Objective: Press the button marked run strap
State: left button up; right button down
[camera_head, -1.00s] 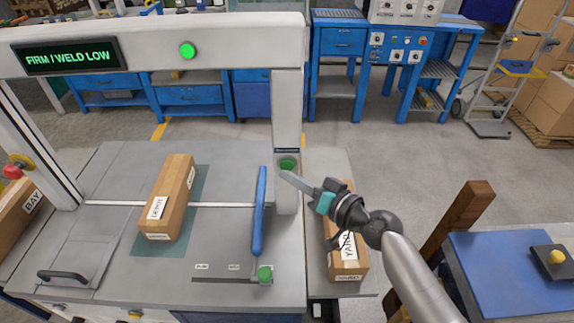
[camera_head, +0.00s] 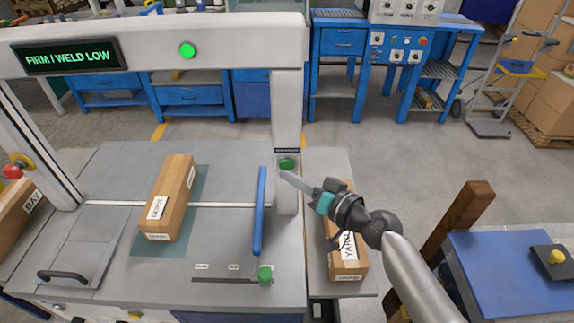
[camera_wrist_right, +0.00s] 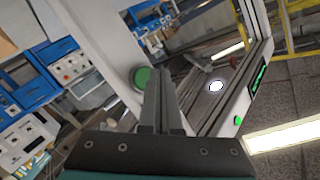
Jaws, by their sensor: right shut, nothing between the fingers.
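The green button (camera_head: 286,164) sits on the right post of the strapping machine's arch (camera_head: 287,110), under a small dark label too small to read. It also shows in the right wrist view (camera_wrist_right: 143,78), just left of the fingertips. My right gripper (camera_head: 283,175) is shut and empty, its fingertips close to the button's lower edge; I cannot tell whether they touch it. In the wrist view the closed fingers (camera_wrist_right: 160,75) point toward the post. My left gripper is not in view. The display (camera_head: 70,57) reads "FIRM / WELD LOW", and a green lamp (camera_head: 187,50) glows on the crossbar.
A blue bar (camera_head: 260,212) and a green-knobbed slider (camera_head: 265,274) stand near the post. A block labelled YARD (camera_head: 347,262) lies under my right arm. A red knob (camera_head: 12,171) is at far left.

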jog(key=shift+w+b, duration=0.35)
jog(key=shift+w, duration=0.1)
jog(key=shift+w+b, duration=0.3)
jog(key=shift+w, duration=0.05)
dwell(0.6)
jog(key=shift+s, duration=0.8)
jog(key=s+p, duration=0.1)
jog(key=s, duration=0.4)
dwell(0.5)
